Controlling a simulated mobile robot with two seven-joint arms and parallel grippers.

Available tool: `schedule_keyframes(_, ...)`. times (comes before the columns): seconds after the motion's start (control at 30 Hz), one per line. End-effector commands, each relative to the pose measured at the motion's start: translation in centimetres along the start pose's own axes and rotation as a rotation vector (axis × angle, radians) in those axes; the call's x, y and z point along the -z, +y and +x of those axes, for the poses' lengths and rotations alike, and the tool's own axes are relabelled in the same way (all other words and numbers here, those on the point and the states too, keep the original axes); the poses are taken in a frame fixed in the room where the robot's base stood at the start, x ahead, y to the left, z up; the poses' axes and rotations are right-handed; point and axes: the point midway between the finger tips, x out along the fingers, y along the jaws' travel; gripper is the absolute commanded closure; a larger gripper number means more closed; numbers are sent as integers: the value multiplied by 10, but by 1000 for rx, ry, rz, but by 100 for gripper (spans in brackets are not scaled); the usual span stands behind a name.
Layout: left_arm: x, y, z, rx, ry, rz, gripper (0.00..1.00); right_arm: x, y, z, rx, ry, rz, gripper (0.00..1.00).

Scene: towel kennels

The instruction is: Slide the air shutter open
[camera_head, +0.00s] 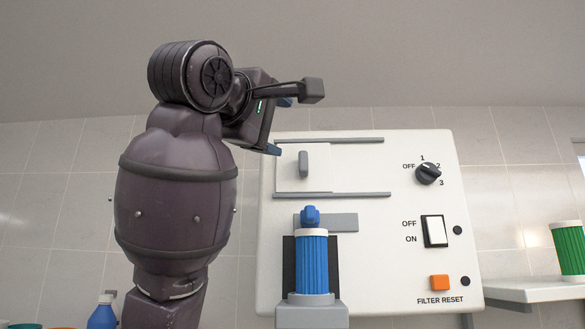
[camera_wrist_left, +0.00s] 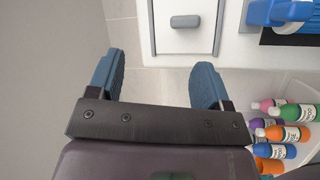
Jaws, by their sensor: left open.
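The air shutter (camera_head: 320,168) is a white square plate at the upper left of a white panel. It sits between two grey horizontal rails and bears a grey upright handle (camera_head: 303,164). The plate (camera_wrist_left: 184,42) and its handle (camera_wrist_left: 186,21) also show at the top of the left wrist view. My left gripper (camera_head: 279,125) is beside the panel's upper left corner, left of the handle. Its blue-tipped fingers (camera_wrist_left: 158,82) are apart with nothing between them, and the handle lies beyond them. My right gripper is not in view.
The panel (camera_head: 385,255) carries a rotary dial (camera_head: 428,173), a rocker switch (camera_head: 435,231) and an orange filter reset button (camera_head: 439,282). A blue filter (camera_head: 311,262) stands below the shutter. A green filter (camera_head: 570,248) stands at right on a shelf. Several bottles (camera_wrist_left: 285,132) show in the wrist view.

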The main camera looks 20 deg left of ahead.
Motion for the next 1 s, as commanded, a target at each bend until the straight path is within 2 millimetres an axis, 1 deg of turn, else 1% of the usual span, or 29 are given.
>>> schedule_keyframes(0.1, -1, -15, 0, 95, 1, -152, 28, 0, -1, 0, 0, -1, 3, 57)
schedule_keyframes(0.2, -1, -22, -1, 135, 11, -242, 28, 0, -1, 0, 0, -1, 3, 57)
schedule_keyframes(0.37, -1, -23, 1, 142, 17, -302, 28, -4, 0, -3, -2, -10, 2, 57)
schedule_keyframes(0.47, -1, -24, 8, 142, 18, -305, 28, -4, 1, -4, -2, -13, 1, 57)
schedule_keyframes(0.57, 0, -25, 20, 143, 18, -305, 28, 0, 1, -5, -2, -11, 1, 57)
schedule_keyframes(0.73, 0, -28, 49, 143, 18, -304, 28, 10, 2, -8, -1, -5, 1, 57)
schedule_keyframes(0.9, 0, -32, 77, 143, 18, -304, 28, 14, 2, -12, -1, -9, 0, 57)
schedule_keyframes(1.0, -1, -34, 90, 143, 18, -303, 28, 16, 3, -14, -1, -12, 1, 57)
